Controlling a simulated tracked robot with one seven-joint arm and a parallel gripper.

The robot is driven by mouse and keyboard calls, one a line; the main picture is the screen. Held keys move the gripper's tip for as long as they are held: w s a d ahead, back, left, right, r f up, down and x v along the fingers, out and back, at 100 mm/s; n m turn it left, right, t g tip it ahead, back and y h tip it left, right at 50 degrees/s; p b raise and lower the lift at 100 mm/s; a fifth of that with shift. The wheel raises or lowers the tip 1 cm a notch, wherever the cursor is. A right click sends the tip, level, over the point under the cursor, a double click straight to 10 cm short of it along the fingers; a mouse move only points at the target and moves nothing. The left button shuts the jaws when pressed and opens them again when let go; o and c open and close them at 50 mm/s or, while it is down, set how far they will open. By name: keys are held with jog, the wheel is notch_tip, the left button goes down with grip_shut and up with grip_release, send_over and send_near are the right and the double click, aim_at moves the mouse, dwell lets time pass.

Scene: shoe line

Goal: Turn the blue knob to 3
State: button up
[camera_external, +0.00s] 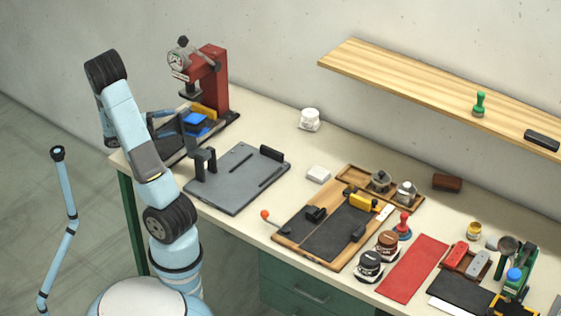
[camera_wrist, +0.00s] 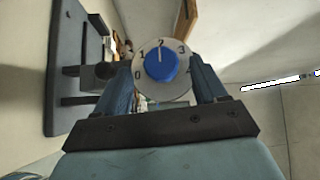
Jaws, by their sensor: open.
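The blue knob (camera_wrist: 162,66) is in the middle of the wrist view, on a pale round dial (camera_wrist: 144,82) marked 0 to 4. Its white pointer line points up, at or very near the 2. The 3 is up and to the right of the knob. My gripper (camera_wrist: 160,84) is open, with one dark blue finger on each side of the knob. I cannot tell whether the fingers touch it. In the external view my gripper (camera_external: 172,128) is by the red press at the left end of the bench; the knob's face cannot be made out there.
The red press (camera_external: 215,80) stands behind my gripper. A grey slotted board (camera_external: 238,182) lies to its right, with a small upright block near its left edge. A wooden shelf (camera_external: 430,88) hangs on the wall.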

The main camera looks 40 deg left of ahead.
jog(key=shift+x, duration=0.95)
jog(key=shift+c, duration=0.5)
jog(key=c, duration=1)
jog(key=shift+o, duration=0.2)
jog(key=m+t+h, duration=0.2)
jog(key=shift+d+f+m+t, duration=0.1)
jog(key=shift+f+m+t, duration=0.2)
jog(key=shift+f+m, duration=0.1)
jog(key=m+h, duration=0.1)
jog(key=m, duration=0.1)
jog(key=m+h, duration=0.1)
jog(key=h, duration=0.1)
jog(key=m+h, duration=0.1)
jog(key=m, duration=0.1)
jog(key=shift+w+f+m+t, duration=0.2)
jog(key=shift+f+m+t, duration=0.1)
jog(key=shift+t, duration=0.1)
jog(key=shift+h, duration=0.4)
